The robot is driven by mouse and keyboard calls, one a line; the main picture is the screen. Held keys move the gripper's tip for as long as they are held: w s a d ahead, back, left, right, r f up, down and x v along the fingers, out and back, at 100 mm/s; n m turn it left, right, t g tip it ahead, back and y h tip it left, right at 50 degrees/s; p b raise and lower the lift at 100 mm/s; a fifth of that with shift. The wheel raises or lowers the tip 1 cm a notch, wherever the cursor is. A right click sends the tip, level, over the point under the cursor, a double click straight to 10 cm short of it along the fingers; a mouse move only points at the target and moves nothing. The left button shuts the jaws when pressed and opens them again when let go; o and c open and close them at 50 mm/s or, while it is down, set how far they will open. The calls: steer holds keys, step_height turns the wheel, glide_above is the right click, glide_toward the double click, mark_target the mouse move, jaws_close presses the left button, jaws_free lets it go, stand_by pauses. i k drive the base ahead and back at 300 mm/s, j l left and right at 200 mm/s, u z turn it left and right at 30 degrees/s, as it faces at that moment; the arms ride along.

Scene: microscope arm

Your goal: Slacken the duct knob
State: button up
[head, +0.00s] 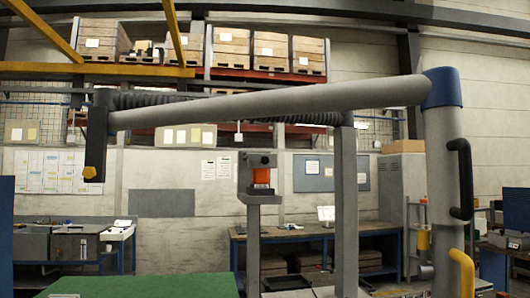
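A long grey boom (270,102) runs across the view from a blue joint (441,88) on a thick column (445,140) at the right. A dark block (98,125) hangs at its left end, with a small yellow knob (93,173) at the bottom. A dark ribbed duct (180,98) runs just behind the boom. I cannot tell for certain which knob is the duct knob. My gripper is not seen in this view.
A black handle (463,180) and a yellow handle (462,272) sit on the column. A grey post (345,210) stands mid-right. Left of it is a stand with an orange-fronted device (261,176). A green surface (150,286) lies at lower left. Benches and shelves line the back.

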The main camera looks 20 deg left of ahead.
mark_target(88, 173)
steer(key=u, duration=1.9)
steer(key=i+j+z, duration=0.1)
steer(key=i+j, duration=0.15)
steer(key=i+j+z, duration=0.1)
steer(key=j, duration=0.25)
steer(key=i+j+z, duration=0.1)
steer(key=i+j, duration=0.2)
steer(key=i+j+z, duration=0.1)
steer(key=j, duration=0.3)
steer(key=i+j+z, duration=0.1)
steer(key=i+j, duration=0.15)
steer(key=i+j+z, duration=0.1)
steer(key=j, duration=0.4)
steer(key=i+j+z, duration=0.1)
steer(key=i+j, duration=0.15)
steer(key=j, duration=0.1)
